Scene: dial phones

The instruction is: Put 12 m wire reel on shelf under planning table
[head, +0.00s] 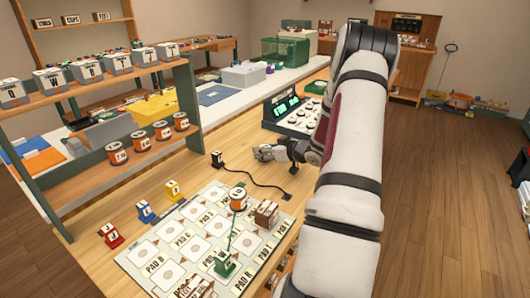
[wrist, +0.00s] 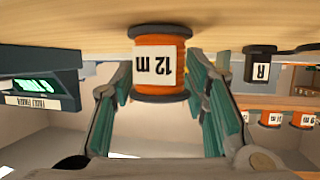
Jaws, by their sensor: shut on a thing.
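The 12 m wire reel (wrist: 160,65) is orange with dark flanges and a white label that reads upside down in the wrist view. It sits between the fingers of my gripper (wrist: 162,90), which is shut on it. In the head view my gripper (head: 277,152) is over the planning table (head: 125,215), near the black cable and the panel with green displays. The reel cannot be made out there. Wood lies close beyond the reel in the wrist view; I cannot tell whether they touch. The shelf under the table is mostly hidden.
A black block marked R (head: 217,158) stands left of my gripper, with a cable (head: 258,184) running right. The pad board (head: 150,250) carries another orange reel (head: 238,199), a brown block and a green block. Several labelled reels (head: 162,132) line the rack at left. The display panel (head: 290,115) stands behind.

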